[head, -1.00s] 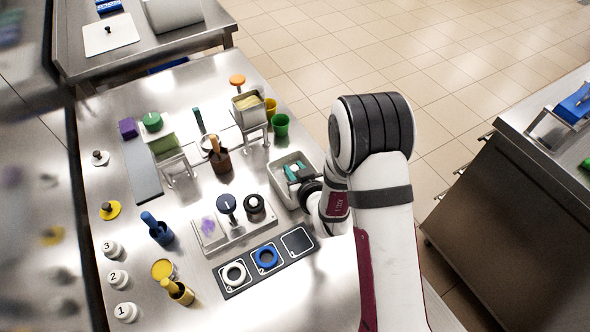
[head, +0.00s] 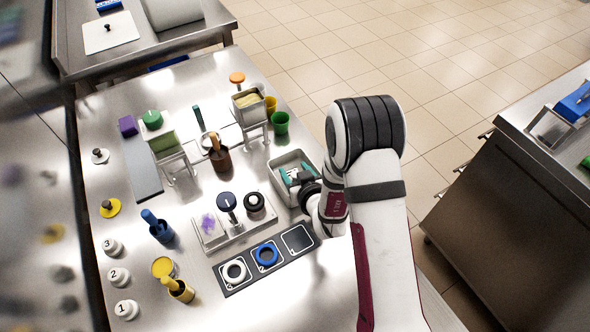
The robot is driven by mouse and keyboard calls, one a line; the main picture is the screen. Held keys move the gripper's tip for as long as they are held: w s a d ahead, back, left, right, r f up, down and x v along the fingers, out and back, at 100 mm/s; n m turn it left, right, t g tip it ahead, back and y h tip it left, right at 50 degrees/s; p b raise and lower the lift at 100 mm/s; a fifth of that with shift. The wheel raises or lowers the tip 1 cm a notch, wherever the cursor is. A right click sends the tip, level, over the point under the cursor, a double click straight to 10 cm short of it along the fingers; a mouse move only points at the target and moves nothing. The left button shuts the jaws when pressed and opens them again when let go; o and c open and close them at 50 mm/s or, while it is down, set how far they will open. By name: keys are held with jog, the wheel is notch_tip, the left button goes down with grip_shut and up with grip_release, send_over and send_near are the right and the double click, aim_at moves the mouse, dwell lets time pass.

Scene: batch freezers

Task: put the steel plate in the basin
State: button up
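The basin (head: 280,188) is a grey, open rectangular tub on the right side of the steel table. My gripper (head: 291,177) is low over it, with teal parts showing inside its rim. My wrist hides part of the basin's right side, and I cannot tell how far apart the fingers are or whether they hold anything. I cannot identify the steel plate with certainty.
Left of the basin stand a brown cup (head: 220,162) and a tray with dark-topped items (head: 211,238). A black three-square strip (head: 267,262) lies in front. Wire stands (head: 253,112) and a green cup (head: 280,123) are behind. Numbered white knobs line the left edge.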

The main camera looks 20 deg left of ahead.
jog(key=shift+r, duration=0.65)
jog(key=s+d+r+m+g+h, duration=0.25)
jog(key=s+d+r, duration=0.2)
jog(key=d, duration=0.35)
jog(key=s+d+r+m+g+h, duration=0.1)
jog(key=s+d+r+m+h, duration=0.3)
jog(key=d, duration=0.4)
jog(key=s+d+r+m+g, duration=0.1)
jog(key=s+r+m+g, duration=0.2)
jog(key=s, duration=0.8)
jog(key=s+d+r+m+g+y, duration=0.1)
jog(key=s+d+r+m+g, duration=0.1)
jog(key=s+r, duration=0.4)
jog(key=s+m+g, duration=0.1)
jog(key=s+g, duration=0.1)
jog(key=s, duration=0.2)
jog(key=shift+s+r, duration=0.15)
jog(key=shift+s, duration=0.25)
